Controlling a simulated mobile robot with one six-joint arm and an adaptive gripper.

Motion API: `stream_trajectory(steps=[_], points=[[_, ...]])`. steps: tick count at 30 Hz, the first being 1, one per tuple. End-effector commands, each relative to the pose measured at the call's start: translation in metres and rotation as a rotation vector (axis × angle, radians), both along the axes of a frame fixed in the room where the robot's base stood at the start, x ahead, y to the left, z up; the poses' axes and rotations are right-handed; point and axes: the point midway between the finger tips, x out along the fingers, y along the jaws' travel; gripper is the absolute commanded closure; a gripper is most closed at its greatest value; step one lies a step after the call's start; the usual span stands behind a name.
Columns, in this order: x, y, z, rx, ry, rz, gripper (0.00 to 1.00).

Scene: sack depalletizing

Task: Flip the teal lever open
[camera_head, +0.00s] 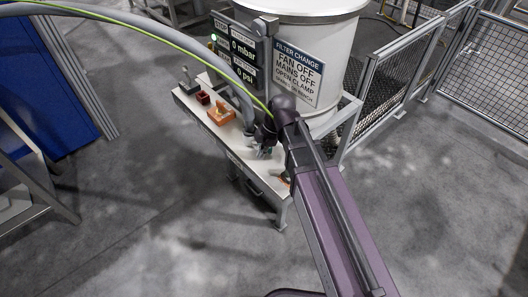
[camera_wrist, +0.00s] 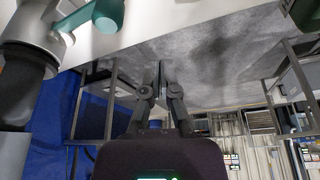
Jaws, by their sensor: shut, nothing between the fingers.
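A teal lever (camera_wrist: 92,17) shows at the top left of the wrist view, on a grey fitting beside a thick pipe (camera_wrist: 30,45). Its rounded end is nearest my gripper, and its upper part is cut off by the frame. In the head view my gripper (camera_head: 264,152) is small over the white bench, and I cannot make out the lever there.
The white bench (camera_head: 233,146) carries an orange block (camera_head: 221,113) and a dark red box (camera_head: 203,97). A display panel (camera_head: 243,52) and a white drum (camera_head: 318,30) with a filter sign stand behind. Mesh fencing (camera_head: 400,65) is at right. Floor in front is clear.

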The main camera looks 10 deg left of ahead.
Motion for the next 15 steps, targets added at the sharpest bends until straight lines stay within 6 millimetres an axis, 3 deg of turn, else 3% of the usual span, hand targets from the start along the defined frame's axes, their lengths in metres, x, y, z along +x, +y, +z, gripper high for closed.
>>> stream_trajectory(steps=[1,15], points=[[0.002,-0.001,0.009,0.000,0.000,0.000,1.00],[0.015,-0.007,0.049,0.001,0.000,-0.001,1.00]])
